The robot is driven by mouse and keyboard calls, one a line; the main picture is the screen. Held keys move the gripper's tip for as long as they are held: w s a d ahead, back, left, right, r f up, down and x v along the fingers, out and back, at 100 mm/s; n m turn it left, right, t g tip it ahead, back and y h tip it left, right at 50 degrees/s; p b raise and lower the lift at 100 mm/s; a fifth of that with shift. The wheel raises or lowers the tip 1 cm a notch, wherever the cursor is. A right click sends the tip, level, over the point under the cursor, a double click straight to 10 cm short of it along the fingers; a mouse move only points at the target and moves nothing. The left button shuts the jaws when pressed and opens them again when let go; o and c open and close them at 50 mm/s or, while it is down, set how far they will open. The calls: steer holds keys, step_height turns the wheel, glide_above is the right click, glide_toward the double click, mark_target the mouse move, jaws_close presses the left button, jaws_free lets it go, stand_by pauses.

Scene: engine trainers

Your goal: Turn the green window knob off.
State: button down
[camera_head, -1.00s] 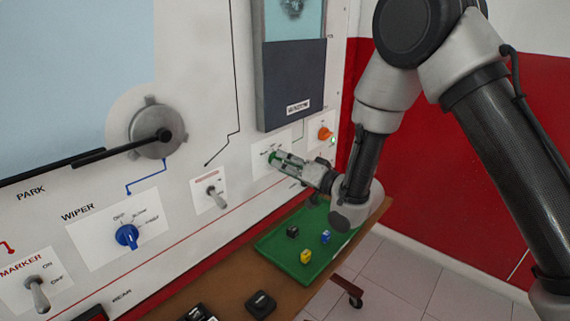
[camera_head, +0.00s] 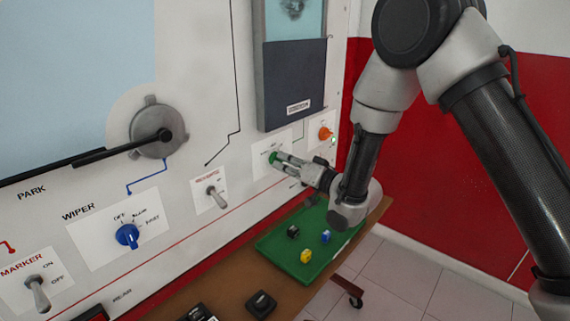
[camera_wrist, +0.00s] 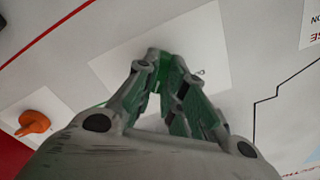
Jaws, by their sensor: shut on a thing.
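The green window knob (camera_head: 272,157) sits on a white label plate (camera_head: 262,166) on the upright panel, below the dark window box. My gripper (camera_head: 279,159) reaches it from the right, with its fingertips at the knob. In the wrist view my gripper (camera_wrist: 158,62) is shut on the green knob (camera_wrist: 155,53), whose top shows between the fingertips. The fingers hide most of the knob, so its pointing direction cannot be told. The plate's lettering is too small to read.
An orange knob (camera_head: 325,133) is close by on the right, with a small green light beside it. A toggle switch (camera_head: 211,193) and the blue wiper knob (camera_head: 127,235) are to the left. A green tray (camera_head: 268,247) with small blocks lies on the shelf below.

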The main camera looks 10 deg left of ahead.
steer(key=n, duration=0.3)
steer(key=shift+n, duration=2.4)
steer(key=c, duration=1.5)
jaws_free()
steer(key=shift+d, duration=0.1)
steer(key=v, duration=0.7)
steer(key=shift+s+d, duration=0.15)
steer(key=shift+f, duration=0.15)
